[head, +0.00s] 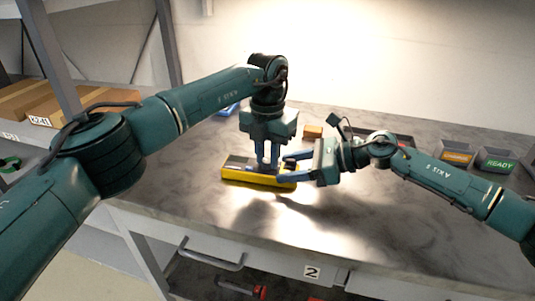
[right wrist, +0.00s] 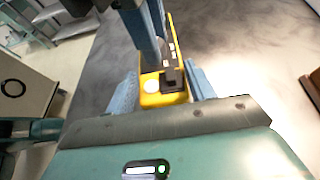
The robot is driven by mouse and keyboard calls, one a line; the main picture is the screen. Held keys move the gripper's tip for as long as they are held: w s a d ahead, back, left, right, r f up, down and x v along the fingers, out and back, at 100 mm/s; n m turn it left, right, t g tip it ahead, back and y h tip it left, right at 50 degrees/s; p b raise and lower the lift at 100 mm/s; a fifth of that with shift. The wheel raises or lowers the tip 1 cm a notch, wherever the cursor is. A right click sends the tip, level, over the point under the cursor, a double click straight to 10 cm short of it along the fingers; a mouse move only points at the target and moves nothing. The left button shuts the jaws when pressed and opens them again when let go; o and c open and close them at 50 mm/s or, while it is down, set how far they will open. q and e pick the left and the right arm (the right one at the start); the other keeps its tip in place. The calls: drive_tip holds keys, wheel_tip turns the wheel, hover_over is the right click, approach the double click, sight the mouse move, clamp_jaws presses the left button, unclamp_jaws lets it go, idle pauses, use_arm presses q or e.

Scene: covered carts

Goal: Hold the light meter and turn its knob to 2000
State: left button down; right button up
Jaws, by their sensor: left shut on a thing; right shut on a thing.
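The light meter (head: 258,179) is a yellow box with a grey face, lying on the grey worktop. It also shows in the right wrist view (right wrist: 162,97), with a white dome and a dark block on its near end. My left gripper (head: 267,165) points down on the meter's top from above, its narrow jaws shut on the knob; they hide the knob and its setting. My right gripper (head: 283,168) comes in level from the right and is shut on the meter's right end, one finger on each side, as the right wrist view (right wrist: 163,90) shows.
Behind lie a small orange-brown block (head: 313,131) and a blue item (head: 229,109). At the right stand a bin marked READY (head: 495,161) and another bin (head: 457,154). Cardboard boxes (head: 72,105) are at the left. The worktop's front is clear.

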use_arm(q)
drive_tip(key=shift+m, duration=0.3)
drive_tip(key=m, duration=0.3)
drive_tip(key=shift+m, duration=0.3)
drive_tip(key=m, duration=0.4)
drive_tip(key=shift+r+m, duration=0.1)
drive_tip(key=shift+m, duration=0.2)
drive_tip(key=m, duration=0.4)
drive_tip(key=shift+m, duration=0.3)
drive_tip(key=m, duration=0.4)
drive_tip(key=shift+m, duration=0.3)
drive_tip(key=c, duration=1.5)
unclamp_jaws()
drive_tip(key=shift+s, duration=0.1)
